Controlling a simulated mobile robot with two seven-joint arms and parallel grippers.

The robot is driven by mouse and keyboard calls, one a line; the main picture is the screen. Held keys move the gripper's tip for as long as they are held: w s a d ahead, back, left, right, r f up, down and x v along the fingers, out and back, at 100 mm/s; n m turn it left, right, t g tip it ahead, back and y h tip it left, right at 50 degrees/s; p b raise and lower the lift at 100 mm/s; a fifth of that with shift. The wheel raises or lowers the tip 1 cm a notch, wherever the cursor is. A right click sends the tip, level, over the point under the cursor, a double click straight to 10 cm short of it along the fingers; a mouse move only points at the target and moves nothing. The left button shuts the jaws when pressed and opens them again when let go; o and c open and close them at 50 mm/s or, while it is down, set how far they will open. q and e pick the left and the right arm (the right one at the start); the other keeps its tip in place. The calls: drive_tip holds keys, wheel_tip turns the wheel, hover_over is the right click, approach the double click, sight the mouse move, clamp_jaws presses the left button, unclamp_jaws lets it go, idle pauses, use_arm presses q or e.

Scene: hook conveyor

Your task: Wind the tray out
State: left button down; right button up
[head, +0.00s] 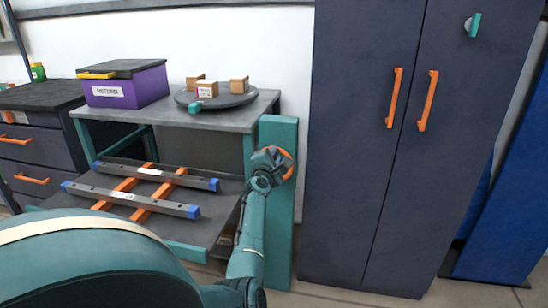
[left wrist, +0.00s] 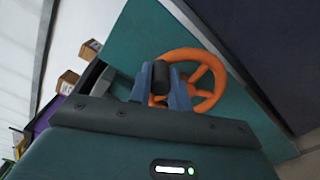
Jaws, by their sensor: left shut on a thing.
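An orange handwheel (left wrist: 206,60) is mounted on a teal upright panel (head: 281,212), to the right of the workbench. In the head view the wheel (head: 289,158) is partly hidden behind my left gripper (head: 270,160). In the left wrist view my left gripper (left wrist: 161,88) is shut on a dark knob (left wrist: 161,72) at the near left side of the wheel. A grey tray (head: 205,218) sticks out low under the bench top, with a ladder-like frame (head: 148,188) of grey rails and orange crossbars lying on it. My right gripper is not in view.
A purple box (head: 135,90) with a dark lid and a round dark turntable (head: 230,101) with several small cartons stand on the bench top. A tall dark cabinet (head: 345,180) with orange handles stands close to the right of the panel. Dark drawers (head: 32,150) stand at the left.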

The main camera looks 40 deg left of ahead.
use_arm(q)
drive_tip(key=shift+a, duration=0.1)
drive_tip(key=c, duration=1.3)
unclamp_jaws()
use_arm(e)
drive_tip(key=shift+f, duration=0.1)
use_arm(q)
drive_tip(key=p+v, duration=0.3)
drive_tip(key=v, duration=1)
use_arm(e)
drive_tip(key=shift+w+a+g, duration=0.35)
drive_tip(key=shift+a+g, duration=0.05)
use_arm(q)
drive_tip(key=shift+f, duration=0.1)
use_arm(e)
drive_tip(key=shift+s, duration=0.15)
